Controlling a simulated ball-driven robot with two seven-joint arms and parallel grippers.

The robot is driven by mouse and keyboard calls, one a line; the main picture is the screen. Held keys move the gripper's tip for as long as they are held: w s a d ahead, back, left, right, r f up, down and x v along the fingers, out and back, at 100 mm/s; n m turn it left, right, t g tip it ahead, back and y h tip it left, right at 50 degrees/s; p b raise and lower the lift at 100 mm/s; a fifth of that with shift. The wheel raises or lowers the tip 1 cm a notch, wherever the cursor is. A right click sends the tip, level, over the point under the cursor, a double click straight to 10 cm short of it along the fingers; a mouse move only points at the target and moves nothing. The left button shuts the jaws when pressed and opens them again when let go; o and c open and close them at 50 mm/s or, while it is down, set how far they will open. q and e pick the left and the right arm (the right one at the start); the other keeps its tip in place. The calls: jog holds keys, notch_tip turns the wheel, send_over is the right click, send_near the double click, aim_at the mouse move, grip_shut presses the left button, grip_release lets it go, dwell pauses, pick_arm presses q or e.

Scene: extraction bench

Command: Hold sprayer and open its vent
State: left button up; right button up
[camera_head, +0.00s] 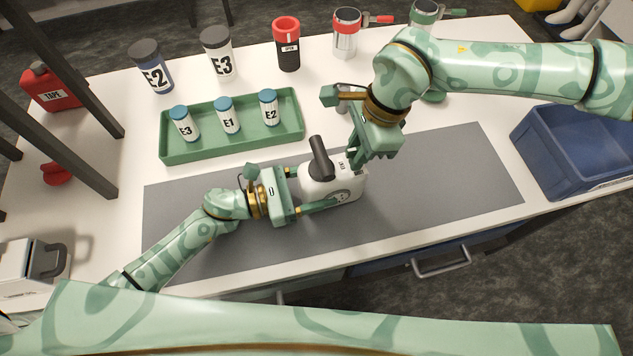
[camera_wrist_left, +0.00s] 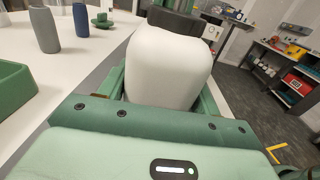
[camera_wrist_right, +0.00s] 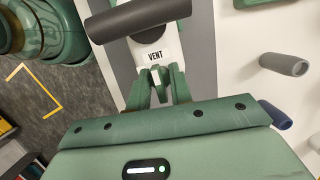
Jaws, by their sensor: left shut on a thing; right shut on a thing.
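The white sprayer (camera_head: 345,190) with a dark handle (camera_head: 320,158) stands on the grey mat. My left gripper (camera_head: 321,188) is shut on its body from the left, one finger on each side; the white body fills the space between the fingers in the left wrist view (camera_wrist_left: 168,65). My right gripper (camera_head: 356,160) comes down from above at the sprayer's right end. In the right wrist view its fingers (camera_wrist_right: 158,93) are close together just below a white VENT label (camera_wrist_right: 155,55). They are shut on the vent, which they mostly hide. The dark handle (camera_wrist_right: 140,18) lies beyond the label.
A green tray (camera_head: 175,152) with small vials stands behind the grey mat (camera_head: 440,180). Labelled bottles, a red-lidded container (camera_head: 287,45) and mugs line the back. A blue bin (camera_head: 575,150) stands at the right. The mat is clear right of the sprayer.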

jog(key=o, duration=0.4)
jog(key=shift+s+a+v, duration=0.1)
jog(key=shift+a+v, duration=0.15)
jog(key=shift+v, duration=0.9)
jog(key=shift+s+a+v, duration=0.1)
jog(key=shift+a+v, duration=0.15)
jog(key=shift+v, duration=0.85)
jog(key=shift+s+a+v, duration=0.1)
jog(key=shift+a+v, duration=0.15)
jog(key=shift+v, duration=0.9)
pick_arm(q)
jog(key=o, duration=1.3)
pick_arm(e)
jog(key=shift+r, duration=0.15)
pick_arm(q)
jog(key=v, duration=1.2)
